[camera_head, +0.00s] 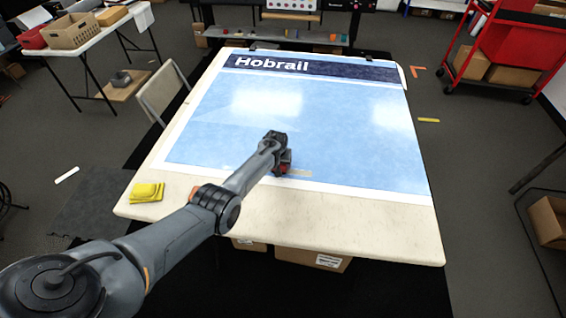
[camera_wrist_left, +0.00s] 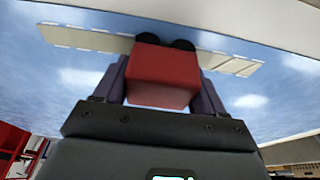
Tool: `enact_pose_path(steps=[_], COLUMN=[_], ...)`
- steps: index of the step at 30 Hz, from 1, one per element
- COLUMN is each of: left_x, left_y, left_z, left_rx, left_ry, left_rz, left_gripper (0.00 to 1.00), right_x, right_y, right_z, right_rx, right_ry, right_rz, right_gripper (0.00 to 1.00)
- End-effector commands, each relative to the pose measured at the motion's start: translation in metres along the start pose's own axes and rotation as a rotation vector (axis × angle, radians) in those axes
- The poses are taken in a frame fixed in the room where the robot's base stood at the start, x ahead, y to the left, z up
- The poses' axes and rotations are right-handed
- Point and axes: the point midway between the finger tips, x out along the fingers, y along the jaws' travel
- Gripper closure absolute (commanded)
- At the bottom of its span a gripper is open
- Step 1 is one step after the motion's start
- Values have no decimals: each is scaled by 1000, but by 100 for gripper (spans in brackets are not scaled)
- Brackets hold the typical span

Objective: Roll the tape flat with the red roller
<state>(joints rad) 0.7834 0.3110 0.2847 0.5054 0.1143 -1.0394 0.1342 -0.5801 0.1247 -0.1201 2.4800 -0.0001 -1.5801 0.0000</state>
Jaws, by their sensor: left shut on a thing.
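My left gripper (camera_head: 283,160) is over the near part of the blue film. In the left wrist view my left gripper (camera_wrist_left: 160,88) is shut on the red roller (camera_wrist_left: 163,72), with a finger on each side of its red body. Two dark wheels at the roller's far end lie against the beige tape (camera_wrist_left: 90,38). The tape is a straight strip across the film and sticks out on both sides of the roller. In the head view the red roller (camera_head: 283,169) is partly hidden by the gripper, and a short piece of tape (camera_head: 300,173) shows beside it. My right gripper is not in view.
The blue film (camera_head: 330,135) with a dark "Hobrail" band covers most of the pale table (camera_head: 380,225). A yellow cloth (camera_head: 147,192) lies at the table's near left corner. Two dark clamps hold the film's far edge. A chair (camera_head: 160,93) stands left of the table.

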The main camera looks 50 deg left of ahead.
Motion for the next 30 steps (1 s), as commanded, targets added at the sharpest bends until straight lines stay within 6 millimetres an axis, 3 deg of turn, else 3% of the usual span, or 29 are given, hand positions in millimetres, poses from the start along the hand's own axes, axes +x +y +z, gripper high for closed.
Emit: enact_pose_path(steps=[6, 30], left_x=[-2, 0], left_y=[-18, -60], left_z=[0, 0], left_rx=[0, 0], left_ry=[-2, 1], left_rz=[-2, 0], left_gripper=[65, 65], right_x=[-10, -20], right_y=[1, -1], right_z=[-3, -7], right_rx=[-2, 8], right_ry=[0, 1], right_rz=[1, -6], right_gripper=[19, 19])
